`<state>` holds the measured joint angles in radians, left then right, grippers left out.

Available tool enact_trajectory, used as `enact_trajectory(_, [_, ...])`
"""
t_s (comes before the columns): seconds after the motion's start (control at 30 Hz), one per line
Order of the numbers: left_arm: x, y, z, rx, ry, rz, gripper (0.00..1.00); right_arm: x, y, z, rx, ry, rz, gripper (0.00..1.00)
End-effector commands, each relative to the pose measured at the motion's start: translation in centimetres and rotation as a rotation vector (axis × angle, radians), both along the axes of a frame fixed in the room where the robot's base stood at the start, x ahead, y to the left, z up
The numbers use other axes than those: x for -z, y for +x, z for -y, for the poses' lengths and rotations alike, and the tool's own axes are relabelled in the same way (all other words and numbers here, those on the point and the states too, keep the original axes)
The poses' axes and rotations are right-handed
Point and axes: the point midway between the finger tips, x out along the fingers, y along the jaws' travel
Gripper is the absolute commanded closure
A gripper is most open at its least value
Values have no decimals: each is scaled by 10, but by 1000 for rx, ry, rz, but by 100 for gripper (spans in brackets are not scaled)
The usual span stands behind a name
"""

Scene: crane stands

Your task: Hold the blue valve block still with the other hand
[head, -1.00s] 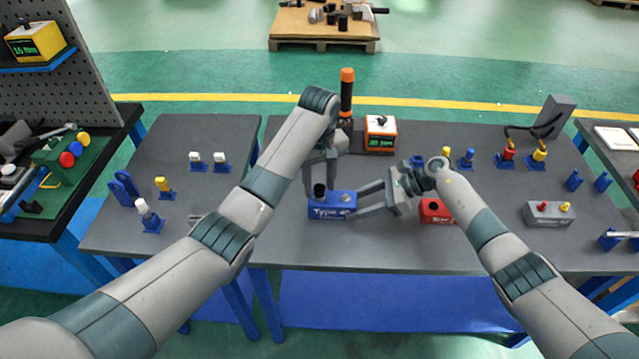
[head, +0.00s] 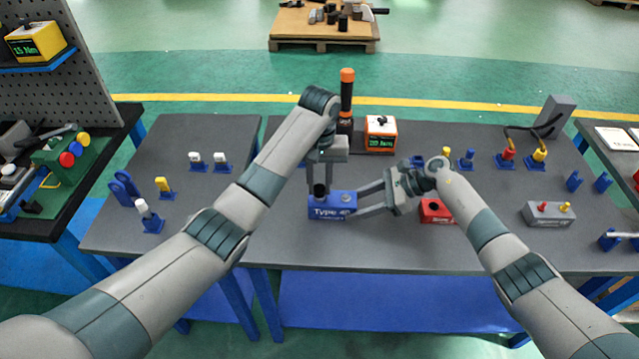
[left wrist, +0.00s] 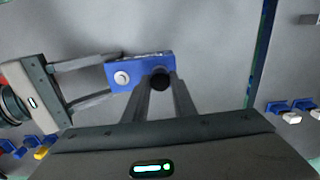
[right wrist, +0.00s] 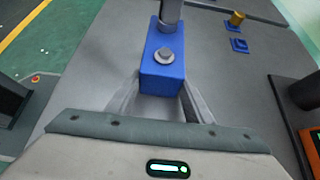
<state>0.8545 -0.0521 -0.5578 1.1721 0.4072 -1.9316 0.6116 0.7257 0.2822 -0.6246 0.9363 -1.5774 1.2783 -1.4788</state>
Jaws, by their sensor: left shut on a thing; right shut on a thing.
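The blue valve block (head: 332,207), lettered "Type" on its front, sits on the grey table; it also shows in the left wrist view (left wrist: 142,70) and the right wrist view (right wrist: 161,72). A black round cap (head: 319,190) stands on its left end, a pale round fitting (head: 346,197) on its right end. My right gripper (head: 358,205) is shut on the block's right end, one finger on each side. My left gripper (head: 321,178) points down from above and is shut on the black cap; its fingers partly hide it.
A red block (head: 432,211) stands just right of my right gripper. An orange box with a display (head: 380,134) and a black tool with an orange top (head: 346,95) stand behind. Several small coloured parts on blue stands are at both sides. The table's front middle is clear.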

Motion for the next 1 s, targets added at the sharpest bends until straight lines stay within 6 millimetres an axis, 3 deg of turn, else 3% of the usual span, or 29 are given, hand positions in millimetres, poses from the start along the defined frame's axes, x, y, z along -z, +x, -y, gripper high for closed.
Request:
enact_trajectory(0.43, [-1, 1, 0, 48, 0, 2, 100, 0, 0, 0, -1, 0, 0, 84])
enact_trajectory(0.8, [0, 1, -1, 406, 1, 1, 100, 0, 0, 0, -1, 0, 0, 84])
enact_trajectory(1.0, [0, 0, 0, 466, -1, 1, 100, 0, 0, 0, -1, 0, 0, 84])
